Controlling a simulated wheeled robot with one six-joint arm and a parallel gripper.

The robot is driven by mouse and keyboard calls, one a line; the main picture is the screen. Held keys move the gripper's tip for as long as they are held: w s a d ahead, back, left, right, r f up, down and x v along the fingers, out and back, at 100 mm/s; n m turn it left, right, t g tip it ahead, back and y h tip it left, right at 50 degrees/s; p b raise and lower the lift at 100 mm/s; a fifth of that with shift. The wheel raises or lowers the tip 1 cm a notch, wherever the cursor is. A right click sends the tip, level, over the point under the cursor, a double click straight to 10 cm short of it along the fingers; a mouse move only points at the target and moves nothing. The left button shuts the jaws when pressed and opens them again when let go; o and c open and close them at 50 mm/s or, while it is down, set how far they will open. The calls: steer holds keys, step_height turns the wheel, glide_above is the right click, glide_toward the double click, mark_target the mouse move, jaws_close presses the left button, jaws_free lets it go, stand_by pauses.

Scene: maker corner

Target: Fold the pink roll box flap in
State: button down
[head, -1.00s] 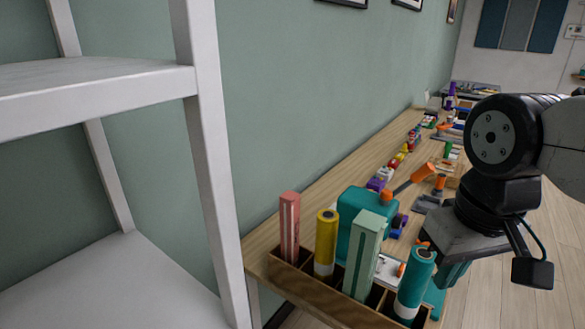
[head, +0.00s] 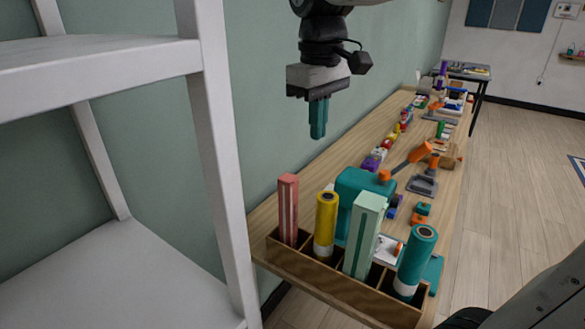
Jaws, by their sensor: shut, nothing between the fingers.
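The pink roll box (head: 288,210) stands upright in the leftmost compartment of a wooden divided holder (head: 335,285) at the near end of the bench. It is a tall box with a paler stripe down its front. Its top flap is too small to make out from here. My gripper (head: 318,122) is shut and empty, pointing down. It hangs in the air above the bench, higher than the pink roll box and to its right in the picture, apart from everything.
In the holder also stand a yellow roll (head: 326,222), a pale green box (head: 364,235) and a teal roll (head: 415,258). Behind them sits a teal machine (head: 350,195) with an orange handle. A white shelf (head: 215,150) stands close on the left. The wall borders the bench.

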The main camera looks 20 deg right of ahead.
steer(key=r+n, duration=0.1)
steer(key=n, duration=0.1)
glide_above(297, 180)
step_height(297, 180, down, 14)
steer(key=shift+w+a+r, duration=0.1)
steer(key=shift+a, duration=0.05)
steer(key=shift+s+f+g, duration=0.25)
steer(key=shift+f+g, duration=0.05)
steer(key=shift+f, duration=0.35)
steer(key=shift+w+r, duration=0.15)
steer(key=shift+r, duration=1.1)
step_height(297, 180, up, 13)
